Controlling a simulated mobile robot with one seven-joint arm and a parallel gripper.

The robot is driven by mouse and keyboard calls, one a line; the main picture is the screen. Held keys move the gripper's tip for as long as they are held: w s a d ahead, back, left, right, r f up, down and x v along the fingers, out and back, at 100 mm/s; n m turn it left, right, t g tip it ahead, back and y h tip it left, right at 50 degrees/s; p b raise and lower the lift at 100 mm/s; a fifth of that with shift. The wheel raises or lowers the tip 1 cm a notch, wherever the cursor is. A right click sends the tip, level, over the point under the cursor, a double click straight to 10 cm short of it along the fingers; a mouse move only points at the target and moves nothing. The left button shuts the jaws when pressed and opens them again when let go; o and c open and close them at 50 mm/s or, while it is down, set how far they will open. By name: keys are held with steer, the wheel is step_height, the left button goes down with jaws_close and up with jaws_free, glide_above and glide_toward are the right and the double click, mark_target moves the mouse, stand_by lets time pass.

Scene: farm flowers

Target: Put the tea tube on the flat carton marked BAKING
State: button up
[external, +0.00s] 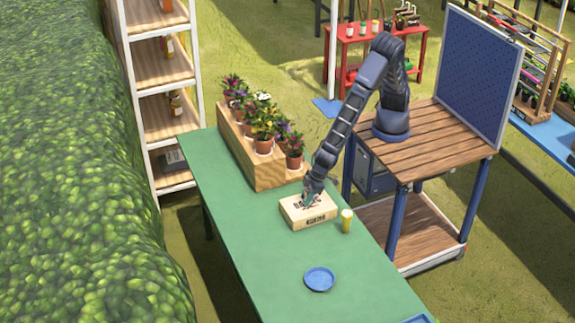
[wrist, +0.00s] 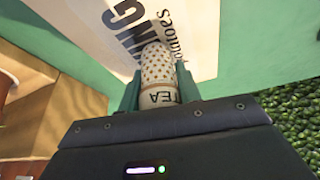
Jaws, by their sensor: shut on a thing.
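The tea tube (wrist: 158,72) is white with brown dots and a band lettered TEA. In the wrist view it lies between the fingers of my gripper (wrist: 157,88), which is shut on it. The flat carton (wrist: 198,30) shows behind the tube, with the letters NG and "potatoes" in view. In the external view the carton (external: 308,211) lies on the green table, and my gripper (external: 309,198) is at its top face. The tube is hard to make out there. I cannot tell whether the tube touches the carton.
A yellow cup-like item with a pale top (external: 346,221) stands close to the right of the carton. A blue plate (external: 319,279) lies nearer the front. A wooden planter (external: 262,160) with several potted flowers stands behind the carton. The green table (external: 255,240) is clear at left.

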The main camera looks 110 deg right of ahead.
steer(key=shift+f, duration=0.15)
steer(key=o, duration=1)
steer(key=shift+c, duration=0.2)
steer(key=d+v, duration=0.1)
steer(key=v, duration=1)
steer(key=s+d+r+y, duration=0.1)
steer(key=s+d+r, duration=0.4)
steer(key=d+r, duration=0.45)
steer(key=s+d+r, duration=0.6)
steer(key=d+r, duration=0.2)
steer(key=r, duration=0.3)
steer(key=s+d+r, duration=0.2)
steer(key=s+d, duration=0.1)
steer(key=s, duration=0.4)
steer(key=s+d+r+n, duration=0.1)
steer(key=s+d+r, duration=0.2)
steer(key=s, duration=0.3)
steer(key=s+d+r, duration=0.2)
steer(key=s+d, duration=0.1)
steer(key=s, duration=0.4)
steer(key=shift+s+d+r+n, duration=0.25)
steer(key=shift+s+r+n, duration=0.05)
steer(key=shift+r+n, duration=0.1)
